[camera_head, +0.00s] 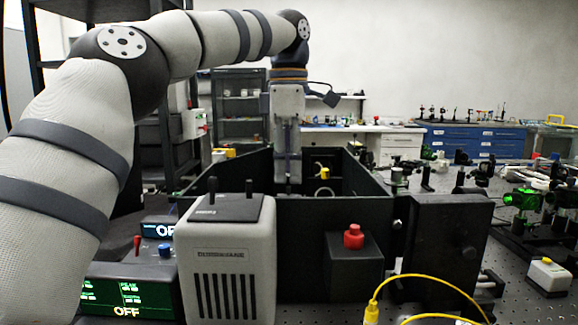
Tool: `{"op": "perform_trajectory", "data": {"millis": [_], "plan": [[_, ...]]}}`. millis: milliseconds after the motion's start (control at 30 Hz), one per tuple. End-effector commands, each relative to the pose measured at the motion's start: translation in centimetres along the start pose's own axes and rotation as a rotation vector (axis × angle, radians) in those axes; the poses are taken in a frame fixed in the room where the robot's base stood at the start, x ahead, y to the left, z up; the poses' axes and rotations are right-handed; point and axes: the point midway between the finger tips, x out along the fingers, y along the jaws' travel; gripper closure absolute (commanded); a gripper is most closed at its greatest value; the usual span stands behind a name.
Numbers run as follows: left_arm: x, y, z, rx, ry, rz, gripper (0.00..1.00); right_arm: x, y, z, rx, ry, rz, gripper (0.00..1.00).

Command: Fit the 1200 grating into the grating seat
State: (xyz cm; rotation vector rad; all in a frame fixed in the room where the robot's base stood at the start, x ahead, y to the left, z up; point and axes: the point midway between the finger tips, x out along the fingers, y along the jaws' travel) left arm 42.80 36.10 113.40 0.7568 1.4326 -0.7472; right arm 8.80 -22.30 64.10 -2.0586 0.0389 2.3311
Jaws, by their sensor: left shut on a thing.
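My left gripper (288,172) reaches straight down into an open-topped black box (305,240) in the middle of the head view. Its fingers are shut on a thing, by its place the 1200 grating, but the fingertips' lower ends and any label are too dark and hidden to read. The grating seat cannot be made out; the front wall hides the box's floor. My right gripper is not in view.
A grey vented unit (228,260) and a red button on a black block (352,262) stand before the box. Display units (128,290) reading OFF are at left. A yellow cable (425,280) loops at front right. Optical mounts (522,200) crowd the right.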

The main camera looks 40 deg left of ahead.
Motion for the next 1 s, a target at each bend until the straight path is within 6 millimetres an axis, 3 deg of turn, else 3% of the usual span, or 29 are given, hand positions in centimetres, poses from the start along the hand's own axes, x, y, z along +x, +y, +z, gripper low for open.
{"op": "perform_trajectory", "data": {"millis": [467,1000], "plan": [[0.0,0.0,0.0,0.001,-0.001,0.001,1.0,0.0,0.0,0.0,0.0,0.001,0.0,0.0],[1.3,0.0,0.0,0.001,-0.001,0.001,1.0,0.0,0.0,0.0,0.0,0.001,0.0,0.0]]}}
